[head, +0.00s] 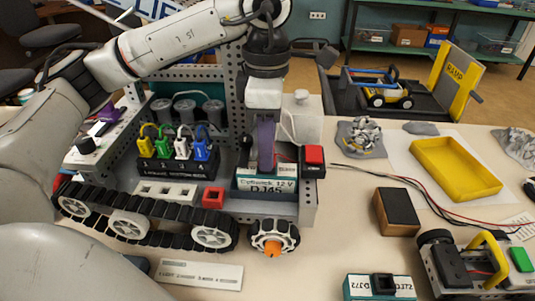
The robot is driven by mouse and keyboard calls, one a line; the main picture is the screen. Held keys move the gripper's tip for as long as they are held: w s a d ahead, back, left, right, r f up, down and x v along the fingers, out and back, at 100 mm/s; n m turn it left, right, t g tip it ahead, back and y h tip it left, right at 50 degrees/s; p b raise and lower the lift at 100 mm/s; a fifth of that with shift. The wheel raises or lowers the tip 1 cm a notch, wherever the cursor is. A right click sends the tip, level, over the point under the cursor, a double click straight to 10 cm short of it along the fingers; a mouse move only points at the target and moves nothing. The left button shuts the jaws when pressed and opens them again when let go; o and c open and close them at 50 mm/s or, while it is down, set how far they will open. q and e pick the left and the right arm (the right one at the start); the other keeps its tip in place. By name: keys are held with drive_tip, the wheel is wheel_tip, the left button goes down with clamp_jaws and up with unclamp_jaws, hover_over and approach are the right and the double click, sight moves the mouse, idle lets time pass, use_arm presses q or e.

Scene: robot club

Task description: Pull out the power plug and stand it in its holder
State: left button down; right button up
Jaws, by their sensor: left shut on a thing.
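My left gripper (265,160) comes down from above over the teal-labelled 12 V block (265,184) on the tracked robot. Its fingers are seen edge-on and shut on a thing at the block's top. I take this to be the power plug; it is mostly hidden by the fingers, and I cannot tell whether it is still seated. A red-topped black part (313,157) sits just right of the fingers. A white block with dark openings (165,193) lies on the tracked robot's front left; I cannot tell whether it is the holder. My right gripper is out of view.
Yellow, green, white and blue plugs stand in a black row (178,168) left of the gripper. A second teal block (380,287), a brown-black box (397,211), a small vehicle (465,262) and a yellow tray (456,168) occupy the right side. Red and black wires cross the table.

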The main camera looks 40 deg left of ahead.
use_arm(q)
drive_tip(key=c, duration=2.3)
unclamp_jaws()
clamp_jaws()
drive_tip(key=shift+r, duration=0.1)
drive_tip(key=shift+r+p, duration=0.3)
drive_tip(key=shift+r, duration=0.1)
drive_tip(key=shift+r+p, duration=1.45)
drive_tip(key=shift+r, duration=0.5)
drive_tip(key=shift+r+p, duration=0.65)
drive_tip(key=shift+r, duration=0.25)
drive_tip(key=shift+f, duration=0.15)
